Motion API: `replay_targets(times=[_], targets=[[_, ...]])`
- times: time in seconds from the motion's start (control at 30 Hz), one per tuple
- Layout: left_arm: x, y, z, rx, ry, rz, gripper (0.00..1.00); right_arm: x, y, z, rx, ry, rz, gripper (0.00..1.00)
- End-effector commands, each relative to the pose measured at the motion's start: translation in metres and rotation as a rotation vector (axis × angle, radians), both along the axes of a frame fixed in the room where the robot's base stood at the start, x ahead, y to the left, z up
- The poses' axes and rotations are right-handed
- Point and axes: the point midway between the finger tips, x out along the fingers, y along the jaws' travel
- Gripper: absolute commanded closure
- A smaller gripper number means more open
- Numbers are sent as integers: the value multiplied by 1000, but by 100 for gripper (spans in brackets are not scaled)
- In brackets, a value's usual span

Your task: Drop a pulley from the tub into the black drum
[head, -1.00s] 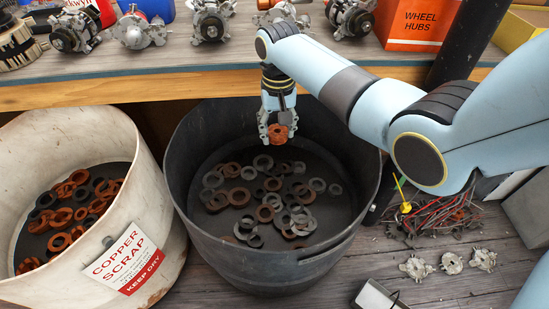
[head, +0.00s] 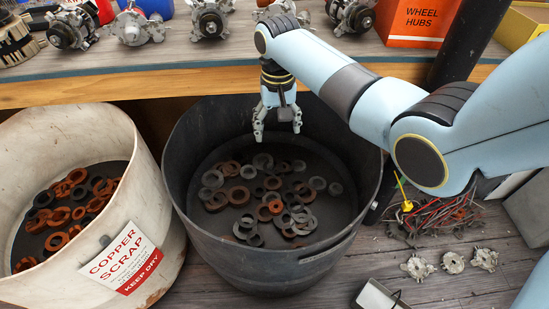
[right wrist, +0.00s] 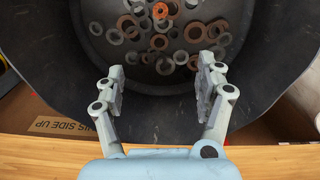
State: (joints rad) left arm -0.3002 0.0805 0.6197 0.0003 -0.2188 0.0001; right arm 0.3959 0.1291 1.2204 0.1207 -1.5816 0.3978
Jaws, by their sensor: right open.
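The black drum (head: 290,270) stands in the middle of the head view. Several grey and rust-brown rings lie on its floor, and an orange-brown pulley (head: 276,206) is among them. In the right wrist view an orange pulley (right wrist: 160,11) shows at the top, beyond the fingertips. My right gripper (head: 278,138) is open and empty, pointing down over the back part of the drum. It also shows in the right wrist view (right wrist: 158,85) with its fingers well apart. The white tub (head: 140,200) at left holds several orange and dark rings. My left gripper is out of view.
The workbench edge (head: 150,88) runs behind the drum, with alternators (head: 211,18) and an orange wheel hubs box (head: 416,22) on it. Wires (head: 440,212) and metal brackets (head: 453,263) lie on the floor to the right.

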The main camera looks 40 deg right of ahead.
Motion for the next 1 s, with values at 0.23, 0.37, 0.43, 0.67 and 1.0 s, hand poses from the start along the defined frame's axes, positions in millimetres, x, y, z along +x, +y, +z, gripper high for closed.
replay_targets(times=[0.23, 0.37, 0.43, 0.67, 1.0], targets=[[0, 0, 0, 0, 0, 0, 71, 1, 0, 52, -1, -6, 0, 28], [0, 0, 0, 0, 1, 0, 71, 1, 0, 80, -1, -6, 0, 28], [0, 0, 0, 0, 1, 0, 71, 2, -1, 92, -2, -6, 0, 28], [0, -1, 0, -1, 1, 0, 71, 1, 0, 111, -1, -2, 0, 28], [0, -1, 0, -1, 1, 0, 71, 0, 0, 112, -1, -2, 0, 28]])
